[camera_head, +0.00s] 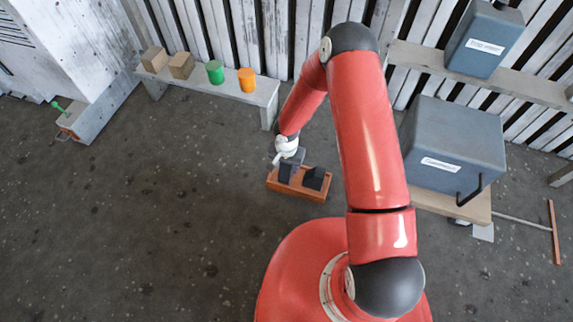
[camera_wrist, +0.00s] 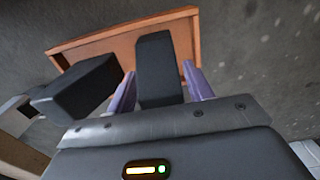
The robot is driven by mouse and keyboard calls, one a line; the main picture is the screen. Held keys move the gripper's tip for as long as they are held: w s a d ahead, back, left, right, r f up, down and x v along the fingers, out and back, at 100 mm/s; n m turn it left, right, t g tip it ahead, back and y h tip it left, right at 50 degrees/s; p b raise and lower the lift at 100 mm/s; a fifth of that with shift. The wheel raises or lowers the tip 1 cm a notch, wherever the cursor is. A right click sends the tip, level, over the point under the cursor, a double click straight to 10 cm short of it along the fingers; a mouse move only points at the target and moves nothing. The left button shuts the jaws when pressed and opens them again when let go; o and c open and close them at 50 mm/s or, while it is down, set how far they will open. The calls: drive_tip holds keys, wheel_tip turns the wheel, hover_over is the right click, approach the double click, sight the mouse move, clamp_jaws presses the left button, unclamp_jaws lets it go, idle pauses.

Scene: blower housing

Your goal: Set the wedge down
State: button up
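Two dark blocks, either of which could be the wedge, show at an orange-brown tray (camera_head: 281,187) on the floor. The left dark block (camera_head: 285,172) is under my gripper (camera_head: 288,160) in the head view; the right dark block (camera_head: 314,178) is beside it. In the wrist view, one dark block (camera_wrist: 157,68) lies between the two purple fingers of my gripper (camera_wrist: 159,68), and the other dark block (camera_wrist: 75,88) is to the left, outside them. The fingers are very close to the block's sides; I cannot tell whether they touch. The block's underside is hidden.
A grey labelled box (camera_head: 452,145) stands on a wooden support at right. The floor left of the tray is clear.

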drive_tip(key=shift+o, duration=0.9)
